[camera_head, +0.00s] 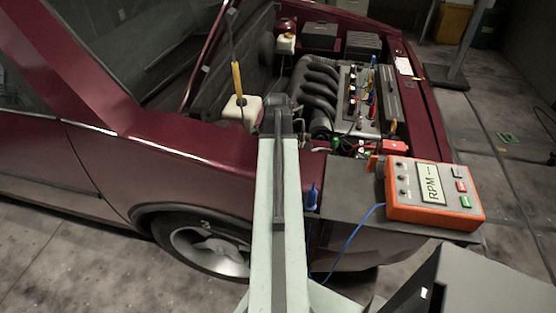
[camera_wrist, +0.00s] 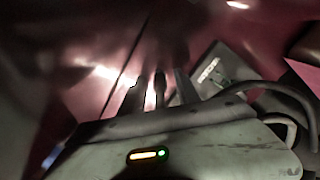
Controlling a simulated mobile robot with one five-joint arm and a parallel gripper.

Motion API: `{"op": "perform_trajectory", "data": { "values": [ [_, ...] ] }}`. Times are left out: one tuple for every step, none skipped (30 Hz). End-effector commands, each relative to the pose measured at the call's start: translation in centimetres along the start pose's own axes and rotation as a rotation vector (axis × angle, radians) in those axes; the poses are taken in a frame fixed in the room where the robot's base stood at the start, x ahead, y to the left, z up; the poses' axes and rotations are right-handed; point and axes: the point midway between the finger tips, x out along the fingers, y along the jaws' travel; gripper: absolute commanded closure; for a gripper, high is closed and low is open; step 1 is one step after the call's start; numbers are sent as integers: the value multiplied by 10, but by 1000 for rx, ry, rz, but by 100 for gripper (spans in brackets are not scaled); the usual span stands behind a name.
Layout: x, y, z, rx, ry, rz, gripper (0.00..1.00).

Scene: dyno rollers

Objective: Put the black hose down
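My gripper (camera_wrist: 160,88) shows in the wrist view as dark, blurred fingers pointing away over the dark red car body. A slim dark piece with a rounded end stands between them; I cannot tell whether it is the black hose or part of my gripper, nor whether it is gripped. In the head view my pale arm reaches forward to the near edge of the engine bay, and its dark wrist (camera_head: 280,122) hides the fingertips. Thick black curved tubes (camera_head: 318,87) lie in the engine bay just beyond the wrist; no separate loose black hose can be made out.
An orange RPM meter (camera_head: 432,193) sits on a grey surface right of my arm, with a blue cable (camera_head: 352,240) hanging from it. A white reservoir (camera_head: 242,108) and a yellow-handled rod (camera_head: 237,80) stand left of my wrist. Open floor lies to the right.

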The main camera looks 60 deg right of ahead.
Motion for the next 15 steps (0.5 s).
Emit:
{"op": "perform_trajectory", "data": {
  "values": [
    [0,0,0,0,0,0,62],
    [0,0,0,0,0,0,62],
    [0,0,0,0,0,0,62],
    [0,0,0,0,0,0,62],
    [0,0,0,0,0,0,62],
    [-1,0,0,0,0,0,62],
    [-2,0,0,0,0,0,62],
    [-3,0,0,0,0,0,62],
    [-6,0,0,0,0,0,62],
    [-8,0,0,0,0,0,62],
    [-12,0,0,0,0,0,62],
    [-17,0,0,0,0,0,62],
    [-21,0,0,0,0,0,62],
    [-26,0,0,0,0,0,62],
    [-34,0,0,0,0,0,62]
  ]
}}
